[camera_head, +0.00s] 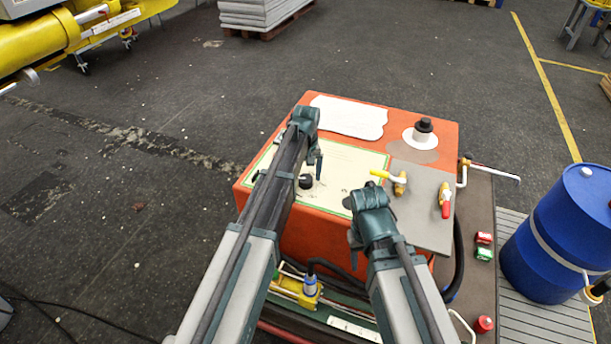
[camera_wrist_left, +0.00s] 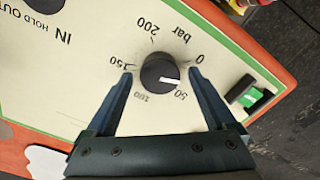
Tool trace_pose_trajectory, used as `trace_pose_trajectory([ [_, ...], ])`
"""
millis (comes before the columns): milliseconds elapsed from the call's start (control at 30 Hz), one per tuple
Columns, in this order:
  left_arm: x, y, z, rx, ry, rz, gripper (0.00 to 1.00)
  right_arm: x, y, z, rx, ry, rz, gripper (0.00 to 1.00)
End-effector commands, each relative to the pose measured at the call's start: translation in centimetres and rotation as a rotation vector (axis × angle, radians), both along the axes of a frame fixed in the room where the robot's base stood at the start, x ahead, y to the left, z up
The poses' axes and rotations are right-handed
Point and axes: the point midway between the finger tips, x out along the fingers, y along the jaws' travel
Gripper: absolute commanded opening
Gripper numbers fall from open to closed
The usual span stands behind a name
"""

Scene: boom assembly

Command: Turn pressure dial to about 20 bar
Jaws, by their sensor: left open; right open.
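The pressure dial (camera_wrist_left: 157,70) is a round black knob with a white pointer mark, on a cream panel (camera_wrist_left: 75,75) with a green border. In the left wrist view the mark points right, between the printed 0 and 50. My left gripper (camera_wrist_left: 161,74) is open, one finger on each side of the knob, with gaps showing. I cannot tell how deep the fingertips reach. In the head view the dial (camera_head: 305,181) is a small dark knob beside my left gripper (camera_head: 316,163). My right gripper (camera_head: 354,240) hangs over the front of the orange console, away from the dial.
The orange console (camera_head: 440,132) also carries a black knob on a white collar (camera_head: 422,136), a yellow-handled valve (camera_head: 388,177) and a red-handled valve (camera_head: 445,200). A green switch (camera_wrist_left: 249,97) sits near my left gripper's right finger. A blue barrel (camera_head: 560,235) stands at the right.

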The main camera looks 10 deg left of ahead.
Motion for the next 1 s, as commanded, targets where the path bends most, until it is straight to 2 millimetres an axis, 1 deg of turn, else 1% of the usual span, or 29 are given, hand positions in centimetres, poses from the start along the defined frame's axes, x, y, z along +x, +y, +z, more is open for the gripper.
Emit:
trace_pose_trajectory([
  [167,0.0,0.0,0.8,0.0,0.0,0.0,0.89,0.0,0.0,0.8,0.0,0.0,0.0,0.5],
  [367,0.0,0.0,2.9,0.0,0.0,0.0,0.89,0.0,0.0,2.9,0.0,0.0,0.0,0.5],
  [1000,0.1,-0.1,12.5,0.0,0.0,0.0,0.89,0.0,0.0,12.5,0.0,0.0,0.0,0.5],
])
